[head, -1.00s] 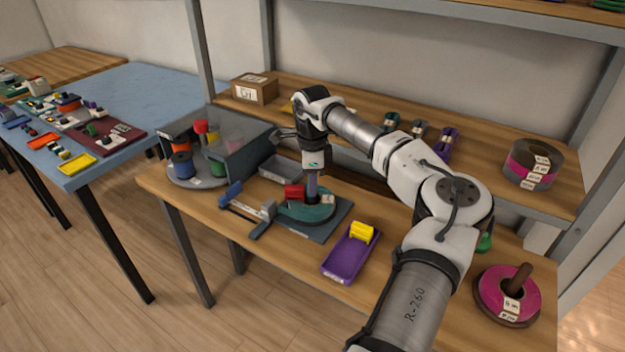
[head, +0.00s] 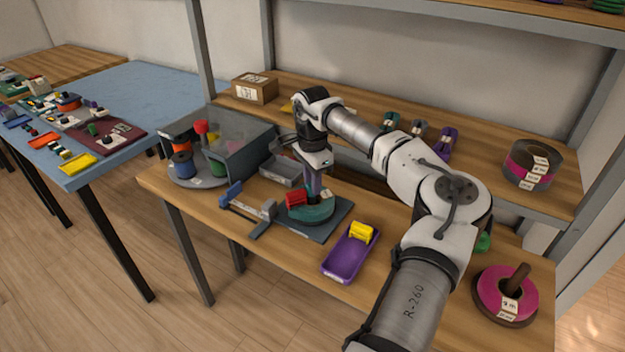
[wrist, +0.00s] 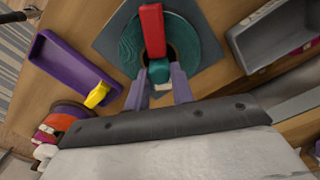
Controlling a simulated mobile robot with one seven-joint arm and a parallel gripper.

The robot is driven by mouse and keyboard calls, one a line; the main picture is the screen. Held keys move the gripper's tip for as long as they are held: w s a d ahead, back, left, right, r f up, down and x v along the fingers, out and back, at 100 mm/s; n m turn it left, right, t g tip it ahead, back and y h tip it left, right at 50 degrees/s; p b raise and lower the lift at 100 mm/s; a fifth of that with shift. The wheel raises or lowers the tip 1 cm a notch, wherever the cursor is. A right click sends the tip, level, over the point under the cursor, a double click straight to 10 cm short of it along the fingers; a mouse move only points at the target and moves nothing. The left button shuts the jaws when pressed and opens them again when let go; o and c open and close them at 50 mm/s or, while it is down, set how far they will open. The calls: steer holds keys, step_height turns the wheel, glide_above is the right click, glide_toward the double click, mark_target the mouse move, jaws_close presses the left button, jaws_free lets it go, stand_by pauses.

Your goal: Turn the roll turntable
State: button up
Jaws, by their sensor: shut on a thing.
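My gripper (head: 312,190) points down over the turntable. In the wrist view its two purple-grey fingers are shut on a small teal knob (wrist: 159,72) at the near end of the red bar. At the left, a grey round platform (head: 190,181) holds a blue spool (head: 182,165) and other coloured rolls, partly under a grey hood (head: 240,150).
A purple tray (head: 345,262) with a yellow block (head: 361,232) lies right of the base plate. A grey bin (head: 279,171) stands behind it. A blue-and-grey slide tool (head: 245,207) is at the left. A magenta roll (head: 490,290) stands on the right.

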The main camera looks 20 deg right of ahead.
steer(key=shift+w+r+n+p, duration=0.1)
steer(key=shift+n+p, duration=0.2)
steer(key=shift+n, duration=3.6)
steer(key=shift+a+n, duration=0.1)
steer(key=shift+n, duration=0.3)
steer(key=o, duration=1)
step_height(320, 180, up, 14)
steer(key=shift+f+b, duration=0.15)
steer(key=shift+b, duration=0.8)
